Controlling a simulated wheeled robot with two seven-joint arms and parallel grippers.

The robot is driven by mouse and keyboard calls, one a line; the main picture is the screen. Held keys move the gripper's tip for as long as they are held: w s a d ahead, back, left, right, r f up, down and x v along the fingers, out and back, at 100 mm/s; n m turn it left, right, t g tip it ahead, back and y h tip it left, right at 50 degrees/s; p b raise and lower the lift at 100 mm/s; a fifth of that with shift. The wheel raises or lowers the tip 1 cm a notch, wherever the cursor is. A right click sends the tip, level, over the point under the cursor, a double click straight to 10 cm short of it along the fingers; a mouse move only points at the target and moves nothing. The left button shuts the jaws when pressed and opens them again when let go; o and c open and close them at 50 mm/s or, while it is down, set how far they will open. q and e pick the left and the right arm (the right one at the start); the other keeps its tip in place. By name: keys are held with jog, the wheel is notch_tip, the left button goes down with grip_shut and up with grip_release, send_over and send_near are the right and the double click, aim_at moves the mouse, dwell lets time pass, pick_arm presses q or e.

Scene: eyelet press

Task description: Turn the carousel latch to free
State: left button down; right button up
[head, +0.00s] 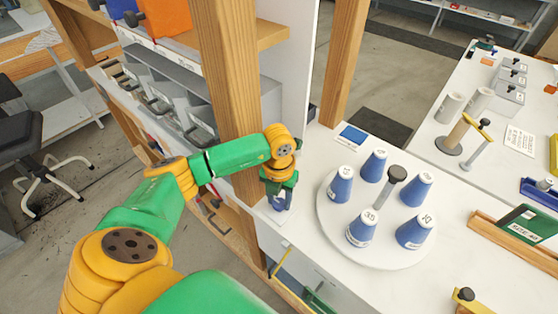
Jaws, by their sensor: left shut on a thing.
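The carousel (378,246) is a round white plate on the white table, with several blue cones (340,185) standing around a grey-topped centre post (395,178). My left gripper (279,204) points down at the table's left edge, just left of the carousel. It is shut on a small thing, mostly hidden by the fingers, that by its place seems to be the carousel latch. I cannot read the latch's position. My right gripper is not in view.
A wooden post (228,75) stands close behind my left forearm. A blue pad (353,135) lies behind the carousel. A green box (526,221) in a wooden holder is at the right.

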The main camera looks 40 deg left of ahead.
aim_at(279, 203)
pick_arm(q)
jog(key=shift+c, duration=1.9)
grip_release()
jog(key=shift+r, duration=0.35)
notch_tip(279, 203, up, 6)
jog(key=shift+r+b, duration=0.2)
jog(key=shift+b, duration=0.65)
